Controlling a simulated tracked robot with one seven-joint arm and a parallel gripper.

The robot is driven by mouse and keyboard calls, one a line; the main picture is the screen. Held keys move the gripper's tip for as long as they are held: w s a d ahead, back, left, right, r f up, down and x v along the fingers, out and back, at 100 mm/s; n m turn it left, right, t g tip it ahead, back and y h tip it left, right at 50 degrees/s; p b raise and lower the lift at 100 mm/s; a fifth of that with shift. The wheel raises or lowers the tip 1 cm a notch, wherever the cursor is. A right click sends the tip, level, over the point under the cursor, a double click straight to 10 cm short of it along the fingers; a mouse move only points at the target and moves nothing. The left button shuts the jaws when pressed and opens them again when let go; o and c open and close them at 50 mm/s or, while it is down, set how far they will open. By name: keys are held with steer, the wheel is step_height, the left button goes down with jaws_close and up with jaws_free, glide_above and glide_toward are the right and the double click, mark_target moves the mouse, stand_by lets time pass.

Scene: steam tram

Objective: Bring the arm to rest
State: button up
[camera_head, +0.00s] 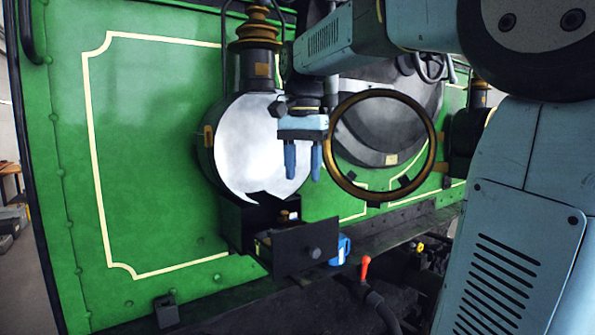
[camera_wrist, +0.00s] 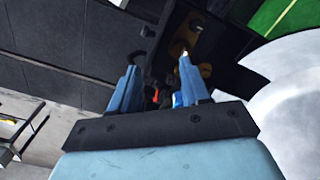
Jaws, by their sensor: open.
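My gripper (camera_head: 303,163) hangs pointing down in front of the white round face of the lamp (camera_head: 255,140) on the green tram front. Its two blue fingers are apart, and nothing shows between them. In the wrist view the fingers of my gripper (camera_wrist: 158,85) also stand apart and empty, over a dark opening. My arm is bent and reaches in from the right in the head view. It hides part of the tram front.
Below my gripper, an open drawer (camera_head: 296,254) with a round knob juts from under the lamp. A blue object (camera_head: 341,248) sits beside it. A brass-rimmed ring (camera_head: 426,172) stands close right of my gripper. A red-tipped lever (camera_head: 365,268) rises lower right.

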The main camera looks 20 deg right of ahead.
steer(key=shift+s+r, duration=0.15)
steer(key=shift+s, duration=0.2)
stand_by(0.3)
steer(key=s+f+n+t, duration=0.5)
steer(key=s+f+n, duration=0.3)
steer(key=s+f, duration=0.6)
step_height(320, 180, down, 2)
steer(key=shift+s+f+t, duration=0.1)
steer(key=shift+s+t, duration=0.15)
steer(key=shift+t, duration=0.05)
